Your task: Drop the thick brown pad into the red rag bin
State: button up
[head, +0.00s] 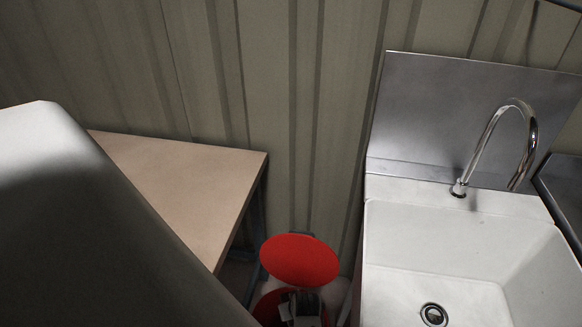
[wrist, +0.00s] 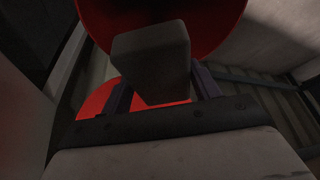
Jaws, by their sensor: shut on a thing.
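The thick brown pad (wrist: 152,55) is a dark grey-brown block in the wrist view. My gripper (wrist: 163,88) is shut on it, with one dark finger on each side. The red rag bin (head: 267,308) stands on the floor between bench and sink in the head view, its round red lid (head: 300,260) tipped up. Red parts of the bin (wrist: 95,101) show around and below the pad in the wrist view. In the head view my gripper (head: 300,306) is small and dark against the bin's opening. How deep the pad is cannot be told.
A wooden-topped bench (head: 185,175) stands left of the bin. A white sink (head: 450,285) with a curved chrome tap (head: 510,115) is close on the right. A corrugated wall (head: 290,110) closes off the back. The gap between bench and sink is narrow.

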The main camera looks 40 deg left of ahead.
notch_tip(320, 180, down, 5)
jog(key=b, duration=0.3)
jog(key=shift+r+b, duration=0.1)
jog(key=shift+b, duration=0.25)
jog(key=o, duration=1.1)
jog(key=b+v, duration=0.1)
jog(key=v, duration=1.3)
jog(key=shift+w, duration=0.1)
